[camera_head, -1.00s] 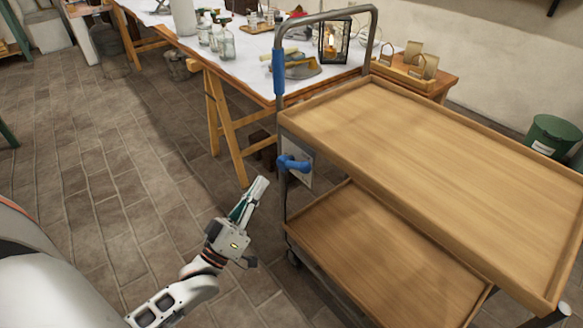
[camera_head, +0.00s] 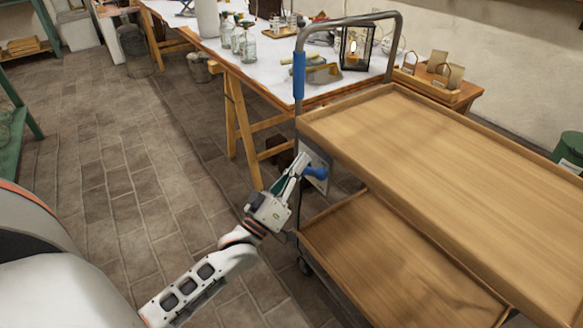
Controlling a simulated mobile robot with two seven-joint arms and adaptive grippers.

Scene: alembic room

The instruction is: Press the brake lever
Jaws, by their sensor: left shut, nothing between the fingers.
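The blue brake lever (camera_head: 317,172) sticks out from a pale plate (camera_head: 320,158) on the near left end of a wooden two-shelf cart (camera_head: 430,145). My left gripper (camera_head: 302,160) is shut and empty. Its fingertips are right beside the lever, to its left, and overlap part of the lever's mount. I cannot tell whether they touch the lever. The lever's blue end shows to the right of the fingers. My right gripper is not in view.
The cart's grey handle (camera_head: 345,22) with a blue grip (camera_head: 298,75) rises above the lever. A table (camera_head: 262,62) with bottles and a lantern (camera_head: 356,45) stands behind. Tiled floor (camera_head: 130,190) is open to the left.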

